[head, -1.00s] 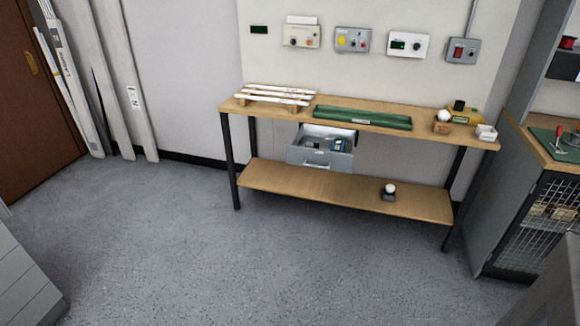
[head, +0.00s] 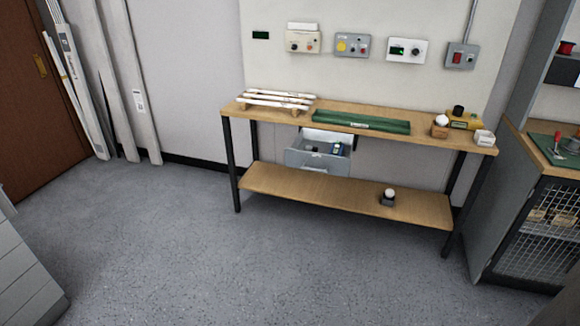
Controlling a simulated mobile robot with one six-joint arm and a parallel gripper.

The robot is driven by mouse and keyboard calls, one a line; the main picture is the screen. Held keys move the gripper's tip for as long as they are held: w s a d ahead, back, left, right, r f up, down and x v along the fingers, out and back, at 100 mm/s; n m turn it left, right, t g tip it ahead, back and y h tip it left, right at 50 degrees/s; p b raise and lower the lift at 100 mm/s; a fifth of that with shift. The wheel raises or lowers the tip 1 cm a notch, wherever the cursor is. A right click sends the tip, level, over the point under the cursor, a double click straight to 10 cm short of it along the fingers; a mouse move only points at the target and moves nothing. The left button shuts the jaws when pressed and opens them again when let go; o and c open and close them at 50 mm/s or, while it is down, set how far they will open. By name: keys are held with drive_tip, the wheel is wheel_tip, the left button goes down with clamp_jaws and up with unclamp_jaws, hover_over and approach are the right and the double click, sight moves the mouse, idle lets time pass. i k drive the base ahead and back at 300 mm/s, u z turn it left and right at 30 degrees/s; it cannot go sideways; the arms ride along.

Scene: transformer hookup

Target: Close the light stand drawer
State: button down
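A grey drawer (head: 317,160) hangs under the wooden bench top (head: 350,110), left of the bench's middle. It is pulled open toward me, and a few small items, one of them blue (head: 338,148), lie inside. I cannot tell which part of the scene is the light stand from a label. A small dark stand with a white bulb (head: 389,192) rests on the lower shelf, and another white bulb on a wooden block (head: 441,122) is on the bench top. My gripper is not in view.
A white slatted rack (head: 275,100) and a green tray (head: 360,121) are on the bench. Control boxes (head: 352,44) hang on the wall above. A mesh-door cabinet (head: 540,225) stands at right, grey drawers (head: 25,270) at lower left. The floor (head: 230,265) before the bench is clear.

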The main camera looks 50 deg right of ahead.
sight(295, 157)
drive_tip(key=z, duration=0.1)
drive_tip(key=i, duration=0.95)
drive_tip(key=u, duration=0.05)
